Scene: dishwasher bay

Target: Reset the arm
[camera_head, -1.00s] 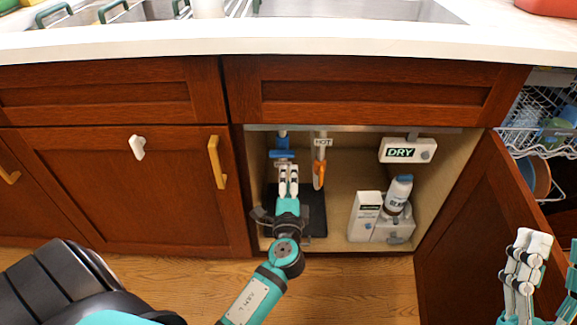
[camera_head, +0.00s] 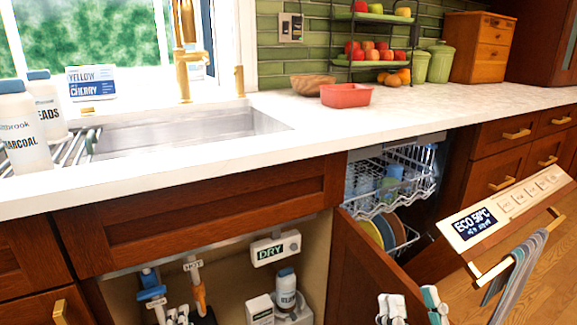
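My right gripper (camera_head: 391,307) shows at the bottom edge, in front of the open cabinet door. Its two pale fingers stand upright side by side, with nothing seen between them. Its lower part is cut off, and I cannot tell how far apart the fingers are. A teal part of my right arm stands just to its right. My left gripper (camera_head: 177,315) shows only as pale fingertips at the bottom edge, inside the open cabinet below the blue valve (camera_head: 152,290) and the HOT pipe (camera_head: 198,290). The rest of my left arm is out of view.
The cabinet door (camera_head: 362,268) stands open. The dishwasher door (camera_head: 505,205) is lowered, with a towel (camera_head: 518,272) on its handle. The dish rack (camera_head: 400,180) holds dishes. A DRY box (camera_head: 275,249) hangs in the cabinet. A red bowl (camera_head: 346,96) stands on the counter (camera_head: 300,135).

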